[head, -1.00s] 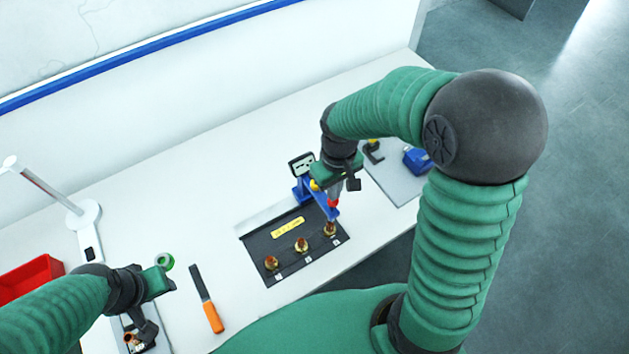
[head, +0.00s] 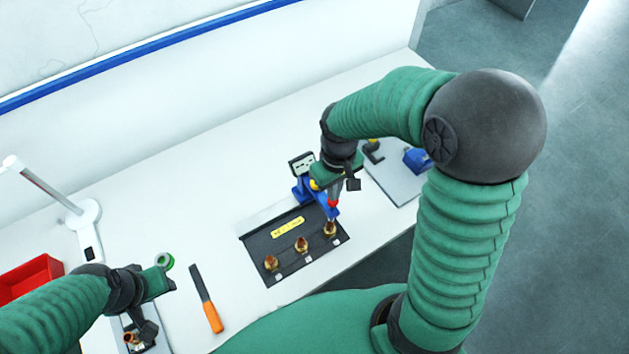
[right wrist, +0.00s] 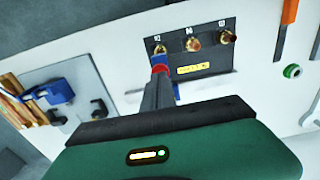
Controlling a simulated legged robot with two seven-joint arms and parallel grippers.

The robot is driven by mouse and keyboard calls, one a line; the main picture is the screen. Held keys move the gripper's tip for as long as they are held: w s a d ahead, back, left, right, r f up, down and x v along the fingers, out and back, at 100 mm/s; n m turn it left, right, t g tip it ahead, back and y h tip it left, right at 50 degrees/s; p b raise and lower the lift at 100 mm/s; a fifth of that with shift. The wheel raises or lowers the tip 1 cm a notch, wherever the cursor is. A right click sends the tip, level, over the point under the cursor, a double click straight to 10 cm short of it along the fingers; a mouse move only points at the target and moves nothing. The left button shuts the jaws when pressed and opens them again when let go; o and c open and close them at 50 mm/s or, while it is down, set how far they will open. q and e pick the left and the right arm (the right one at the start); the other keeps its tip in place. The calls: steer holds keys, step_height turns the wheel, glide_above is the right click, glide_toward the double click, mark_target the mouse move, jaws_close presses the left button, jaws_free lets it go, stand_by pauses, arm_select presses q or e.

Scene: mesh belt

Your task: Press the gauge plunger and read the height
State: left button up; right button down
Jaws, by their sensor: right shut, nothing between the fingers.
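The blue gauge (head: 300,190) with its small display (head: 302,164) stands at the back of a dark plate (head: 285,262). Several brass parts stand in a row on the plate, one of them (head: 329,229) below the gauge's arm. My right gripper (head: 333,200) is shut and empty, its tips at the red plunger top (right wrist: 160,69); I cannot tell whether they touch it. The display's reading is too small to make out. In the right wrist view the shut fingers (right wrist: 160,82) point at the red top. My left gripper (head: 162,290) is at the lower left; its fingers are unclear.
A file with an orange handle (head: 213,318) and a green ring (head: 164,261) lie left of the plate. A red bin (head: 30,277) and a lamp (head: 82,214) are further left. A grey board (head: 395,185) with a blue vise (head: 417,159) is at the right.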

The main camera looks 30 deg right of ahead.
steer(key=shift+f+b, duration=1.6)
steer(key=shift+f, duration=0.75)
step_height(320, 180, up, 8)
steer(key=p, duration=0.8)
steer(key=shift+r, duration=0.15)
